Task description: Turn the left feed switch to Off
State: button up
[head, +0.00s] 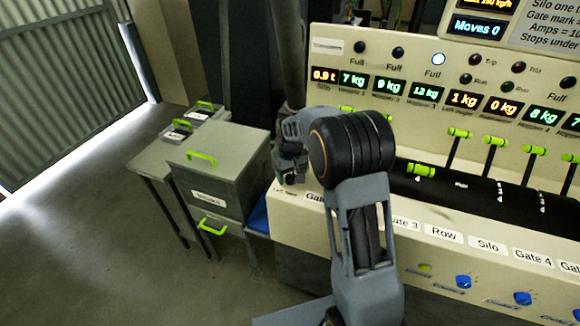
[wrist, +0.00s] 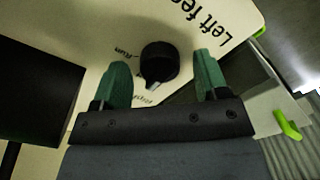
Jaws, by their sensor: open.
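The left feed switch (wrist: 158,60) is a round black knob on a cream panel in the wrist view. A pale pointer shows at its lower edge. The printed words "Left fe..." (wrist: 205,32) lie above right of it, cut off by the frame edge, and "Run" (wrist: 122,51) is at its left. My gripper (wrist: 160,66) is open, with one green finger on each side of the knob and visible gaps between. In the head view my gripper (head: 290,176) is at the panel's left end, partly behind my arm. The knob is hidden there.
The cream console (head: 335,222) has several green-handled levers (head: 458,133), displays and blue knobs (head: 463,282) along its right. A grey cabinet (head: 215,165) with green handles stands close to its left. Open floor (head: 90,240) lies further left.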

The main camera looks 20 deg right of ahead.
aim_at(290, 174)
notch_tip(290, 174, up, 14)
jog(key=shift+f, duration=0.15)
dwell(0.3)
dwell(0.4)
jog(key=s+f+m+t, duration=0.2)
jog(key=s+t, duration=0.1)
jog(key=s, duration=2)
jog(key=shift+a+t, duration=0.15)
jog(key=shift+t, duration=0.25)
